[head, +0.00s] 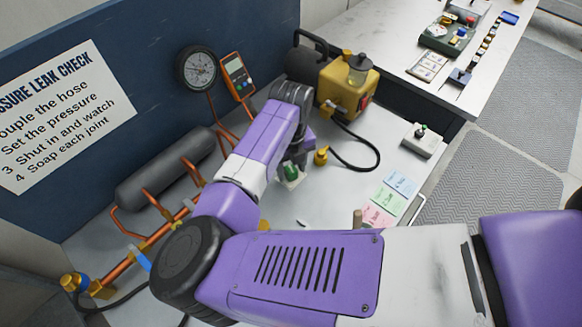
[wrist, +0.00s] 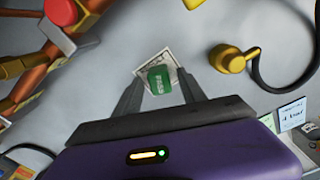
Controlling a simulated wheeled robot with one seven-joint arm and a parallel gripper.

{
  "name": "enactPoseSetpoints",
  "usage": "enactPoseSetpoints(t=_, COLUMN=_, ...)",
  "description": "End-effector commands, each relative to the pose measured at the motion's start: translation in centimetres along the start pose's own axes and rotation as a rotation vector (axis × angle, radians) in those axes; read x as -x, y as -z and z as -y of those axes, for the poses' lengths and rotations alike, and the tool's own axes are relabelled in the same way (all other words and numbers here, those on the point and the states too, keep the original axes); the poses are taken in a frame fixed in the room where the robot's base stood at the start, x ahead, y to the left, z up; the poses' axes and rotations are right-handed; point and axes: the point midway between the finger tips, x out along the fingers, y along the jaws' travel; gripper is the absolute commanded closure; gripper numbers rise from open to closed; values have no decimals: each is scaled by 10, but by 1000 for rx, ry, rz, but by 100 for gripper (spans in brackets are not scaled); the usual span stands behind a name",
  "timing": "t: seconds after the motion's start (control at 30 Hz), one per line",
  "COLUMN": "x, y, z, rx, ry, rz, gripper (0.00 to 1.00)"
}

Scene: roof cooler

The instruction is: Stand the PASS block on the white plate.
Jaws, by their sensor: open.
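The green PASS block (wrist: 159,80) shows between my fingers in the wrist view, its white lettering facing the camera. It appears to stand on the small white plate (wrist: 147,60), which has dark markings and shows around and behind it. In the head view the block (head: 291,170) is a small green shape over the pale plate (head: 293,184), partly hidden by my wrist. My gripper (wrist: 157,86) is open, with one finger on each side of the block and visible gaps between. Exact contact under the block is hidden.
A brass fitting (wrist: 232,59) with a black hose lies right of the plate in the wrist view. Copper pipes and a grey cylinder (head: 165,168) line the left. A yellow pump (head: 346,90) stands behind. Coloured cards (head: 390,197) and a switch box (head: 422,140) lie right.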

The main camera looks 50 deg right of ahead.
Motion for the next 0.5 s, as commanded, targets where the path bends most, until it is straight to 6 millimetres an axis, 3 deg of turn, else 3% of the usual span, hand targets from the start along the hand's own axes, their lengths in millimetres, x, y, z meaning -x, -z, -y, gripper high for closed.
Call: enactPoseSetpoints(t=0.5, x=95, y=-1, z=0, rx=-1, ry=0, rz=4, gripper=52)
